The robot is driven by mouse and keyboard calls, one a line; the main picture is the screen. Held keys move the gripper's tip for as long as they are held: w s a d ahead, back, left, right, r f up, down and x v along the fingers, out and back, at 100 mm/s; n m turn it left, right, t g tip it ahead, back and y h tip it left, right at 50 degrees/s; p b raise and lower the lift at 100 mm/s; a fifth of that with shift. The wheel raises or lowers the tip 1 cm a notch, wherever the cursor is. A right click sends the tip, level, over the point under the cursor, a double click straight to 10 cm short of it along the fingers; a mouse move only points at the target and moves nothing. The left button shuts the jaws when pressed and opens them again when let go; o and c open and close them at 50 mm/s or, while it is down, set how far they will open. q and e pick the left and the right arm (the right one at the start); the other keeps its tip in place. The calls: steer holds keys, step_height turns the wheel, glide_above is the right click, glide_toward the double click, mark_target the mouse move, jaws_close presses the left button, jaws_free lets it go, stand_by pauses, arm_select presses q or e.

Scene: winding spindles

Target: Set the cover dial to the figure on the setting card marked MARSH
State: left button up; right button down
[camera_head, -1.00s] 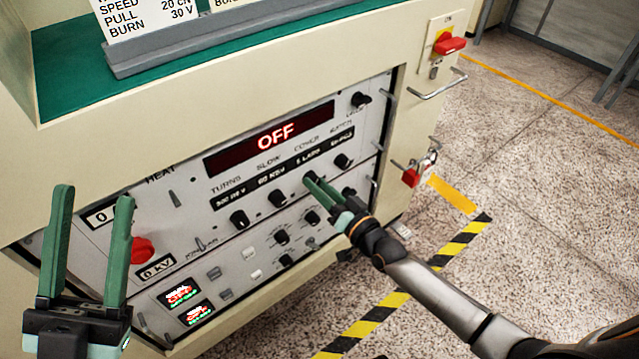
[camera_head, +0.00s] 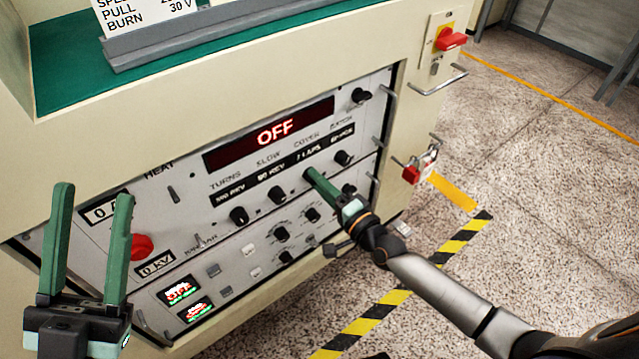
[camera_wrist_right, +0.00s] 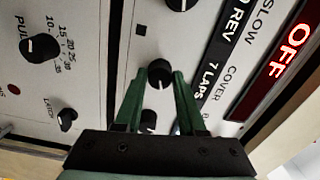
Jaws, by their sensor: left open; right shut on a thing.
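The cover dial is a black knob (camera_wrist_right: 160,72) under the word COVER on the grey panel. My right gripper (camera_head: 309,173) has its green fingers around this knob, one on each side in the right wrist view (camera_wrist_right: 162,80). The cover readout (camera_wrist_right: 208,85) beside it shows 7 LAPS. My left gripper (camera_head: 92,235) is open and empty in front of the panel's left part. A white setting card (camera_head: 145,12) stands in a grey holder at the top left. Its top is cut off, so its name and cover figure are out of view; BURN 30 V is legible.
Other black knobs for turns (camera_head: 239,216), slow (camera_head: 277,195) and batch (camera_head: 343,158) sit close to the cover dial. The big red display (camera_head: 270,134) reads OFF. A red button (camera_head: 142,247) is near my left gripper. Handles edge the panel's right.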

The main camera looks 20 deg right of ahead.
steer(key=shift+m, duration=0.5)
steer(key=c, duration=0.5)
jaws_free()
steer(key=shift+s, duration=0.1)
steer(key=p+v, duration=0.2)
steer(key=v, duration=1)
steer(key=shift+s, duration=0.15)
